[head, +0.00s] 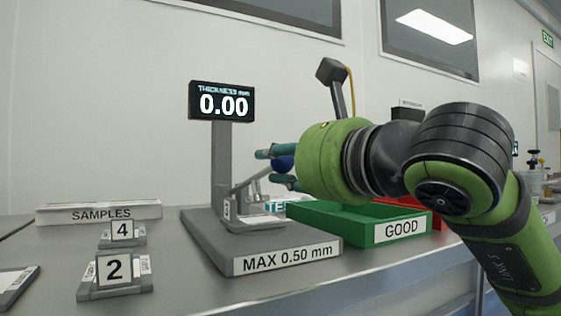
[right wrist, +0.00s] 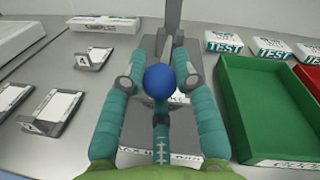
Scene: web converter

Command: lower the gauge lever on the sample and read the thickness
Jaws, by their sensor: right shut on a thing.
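The thickness gauge (head: 222,160) stands on a grey base marked MAX 0.50 mm, and its display (head: 222,101) reads 0.00. Its lever (head: 252,182) slopes up to a blue ball knob (head: 285,163). My right gripper (head: 270,166) is shut on the knob, which also shows between the fingers in the right wrist view (right wrist: 160,81). My left gripper is not in view.
Sample stands 4 (head: 122,231) and 2 (head: 115,270) are left of the gauge, before a SAMPLES box (head: 98,214). A green GOOD tray (head: 357,229) is close at right, with a red tray (right wrist: 311,76) beyond. White TEST boxes (right wrist: 223,44) stand behind.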

